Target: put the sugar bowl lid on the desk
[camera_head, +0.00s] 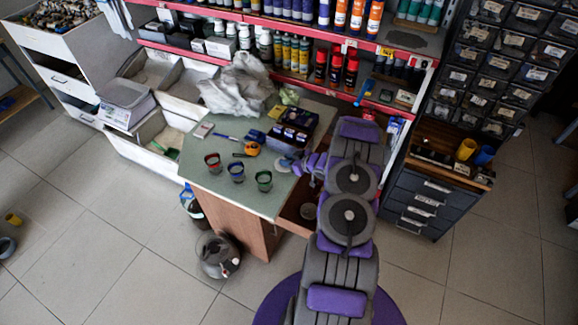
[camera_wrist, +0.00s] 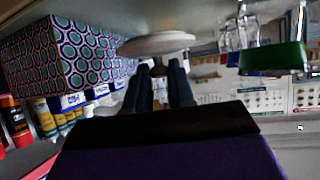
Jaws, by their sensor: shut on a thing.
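The sugar bowl lid (camera_wrist: 158,43) is a pale round disc in the wrist view. Its knob is between the two dark fingers of my gripper (camera_wrist: 160,88), which is shut on it. In the head view the lid (camera_head: 284,164) shows as a small pale disc at the right side of the desk's green top (camera_head: 215,178), beside my gripper (camera_head: 297,168). The lid is over the desk top or very near it; I cannot tell whether it touches. My arm hides part of the desk's right edge.

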